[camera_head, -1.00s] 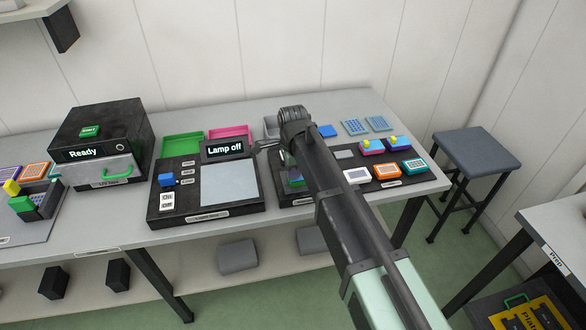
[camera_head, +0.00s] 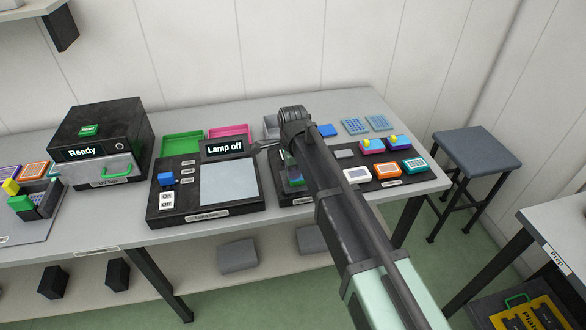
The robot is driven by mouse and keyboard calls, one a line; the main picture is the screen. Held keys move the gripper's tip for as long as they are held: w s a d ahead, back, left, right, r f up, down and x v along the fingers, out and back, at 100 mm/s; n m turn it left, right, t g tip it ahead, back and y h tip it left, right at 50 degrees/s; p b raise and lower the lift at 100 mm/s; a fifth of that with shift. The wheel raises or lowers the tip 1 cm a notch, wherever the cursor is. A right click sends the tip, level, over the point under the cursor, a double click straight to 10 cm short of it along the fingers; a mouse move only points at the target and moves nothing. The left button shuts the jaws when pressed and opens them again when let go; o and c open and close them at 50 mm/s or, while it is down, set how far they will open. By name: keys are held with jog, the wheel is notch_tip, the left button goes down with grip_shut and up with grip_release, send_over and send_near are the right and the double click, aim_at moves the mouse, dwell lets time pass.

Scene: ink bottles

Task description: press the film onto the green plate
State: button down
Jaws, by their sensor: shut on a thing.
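My arm reaches over the dark station on the right part of the bench. My gripper (camera_head: 268,147) is at its end, low over the station's left part, mostly hidden by my own arm. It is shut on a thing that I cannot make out. A green plate (camera_head: 295,181) shows in part on the station, just left of my arm and below the gripper. The film cannot be told apart from the parts around it. I cannot tell whether the held thing touches the plate.
Left of my arm is a light table (camera_head: 229,183) with a "Lamp off" display (camera_head: 225,147). A black box reading "Ready" (camera_head: 101,145) stands further left. Green (camera_head: 183,145) and pink trays lie behind. Small coloured plates (camera_head: 387,169) lie right of my arm. A stool (camera_head: 477,150) stands right.

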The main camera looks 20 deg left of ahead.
jog(key=shift+c, duration=1.1)
grip_release()
notch_tip(320, 180, up, 7)
jog(key=p, duration=0.7)
